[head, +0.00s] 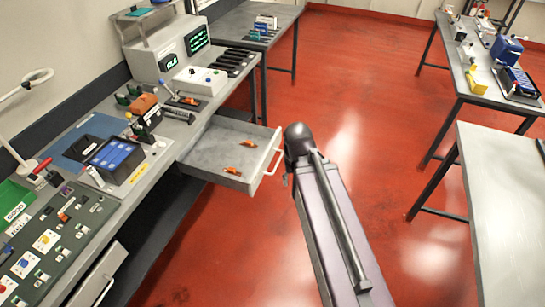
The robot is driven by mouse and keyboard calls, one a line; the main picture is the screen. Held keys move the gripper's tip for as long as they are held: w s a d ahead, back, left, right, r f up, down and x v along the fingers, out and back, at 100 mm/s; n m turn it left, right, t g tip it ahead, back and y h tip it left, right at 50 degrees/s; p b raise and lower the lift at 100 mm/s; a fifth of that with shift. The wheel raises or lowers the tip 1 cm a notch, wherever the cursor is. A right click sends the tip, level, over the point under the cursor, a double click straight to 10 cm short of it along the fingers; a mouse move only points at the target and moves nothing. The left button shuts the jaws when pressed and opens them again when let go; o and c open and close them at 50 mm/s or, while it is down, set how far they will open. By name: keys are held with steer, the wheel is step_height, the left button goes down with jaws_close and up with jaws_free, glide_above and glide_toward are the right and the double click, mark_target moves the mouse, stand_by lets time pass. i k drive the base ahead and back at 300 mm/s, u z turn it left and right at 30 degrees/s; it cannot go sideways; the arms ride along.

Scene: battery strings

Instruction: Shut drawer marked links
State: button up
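A grey drawer (212,157) stands pulled out from under the left workbench, its inside open to view. Two small orange-brown pieces lie in it, one near the back right and one near the front. Its pale bar handle (273,158) is on the front panel at the right. No marking on this drawer can be read from here. My arm reaches up from the bottom right, and its dark end joint is just right of the handle. A small dark part, perhaps of my gripper (285,180), shows beside the joint; the fingers are hidden, and contact with the handle cannot be told.
A second drawer front (98,276) with a handle is at lower left under the same bench. The bench (150,180) carries a blue-screened meter (116,158), a grey instrument (168,50) and several tools. Other tables stand at right. Red floor between is clear.

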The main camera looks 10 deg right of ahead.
mark_target(216, 146)
steer(key=u, duration=0.05)
steer(key=i, duration=1)
steer(key=z, duration=0.1)
steer(key=k, duration=1.35)
steer(key=z, duration=0.3)
steer(key=i, duration=0.85)
